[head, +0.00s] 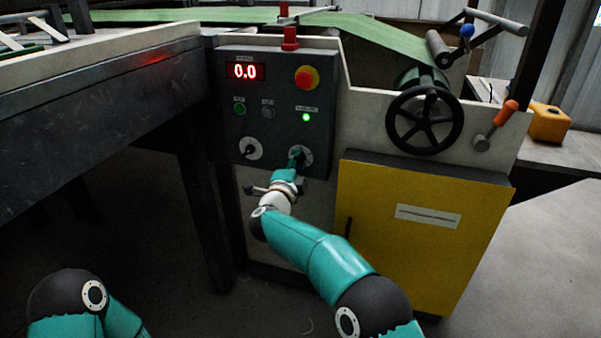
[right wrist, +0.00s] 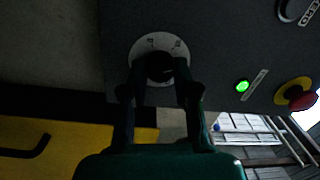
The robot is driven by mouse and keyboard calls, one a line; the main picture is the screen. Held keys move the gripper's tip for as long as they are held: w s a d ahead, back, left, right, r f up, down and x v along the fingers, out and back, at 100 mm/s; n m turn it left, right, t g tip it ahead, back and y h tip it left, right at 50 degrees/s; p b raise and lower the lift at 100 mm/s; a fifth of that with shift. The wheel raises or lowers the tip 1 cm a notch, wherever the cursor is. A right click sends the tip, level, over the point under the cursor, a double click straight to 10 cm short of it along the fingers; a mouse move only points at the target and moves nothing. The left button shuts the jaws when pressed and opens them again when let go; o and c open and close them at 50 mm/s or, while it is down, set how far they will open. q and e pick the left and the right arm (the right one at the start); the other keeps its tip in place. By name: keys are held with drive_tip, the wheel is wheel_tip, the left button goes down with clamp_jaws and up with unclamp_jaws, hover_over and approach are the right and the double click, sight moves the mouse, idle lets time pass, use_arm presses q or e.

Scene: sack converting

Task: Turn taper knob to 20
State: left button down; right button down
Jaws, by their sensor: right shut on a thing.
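The grey control panel (head: 270,120) carries two dark knobs on pale round dials at its bottom. My right gripper (head: 296,157) is at the right knob (head: 302,153) and covers part of it. In the right wrist view the fingers of my right gripper (right wrist: 159,82) are shut on this knob (right wrist: 160,67), one on each side. Its pale dial (right wrist: 145,46) shows around it, with marks too small to read. The left knob (head: 250,149) is free. I cannot read which knob is labelled taper. My left gripper is out of view; only part of my left arm shows.
The red display (head: 245,72) reads 0.0. A red-and-yellow stop button (head: 307,77), a lit green lamp (head: 306,117) and a green button (head: 239,109) sit above the knobs. A black handwheel (head: 425,120) and yellow cabinet (head: 420,250) stand to the right.

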drive_tip(key=m+b, duration=0.2)
drive_tip(key=m, duration=0.1)
drive_tip(key=shift+f, duration=0.3)
drive_tip(key=shift+m+b, duration=0.35)
drive_tip(key=shift+m, duration=0.45)
drive_tip(key=shift+r, duration=0.1)
drive_tip(key=c, duration=0.9)
unclamp_jaws()
drive_tip(key=shift+w, duration=0.1)
drive_tip(key=shift+o, duration=0.2)
drive_tip(key=shift+r, duration=0.1)
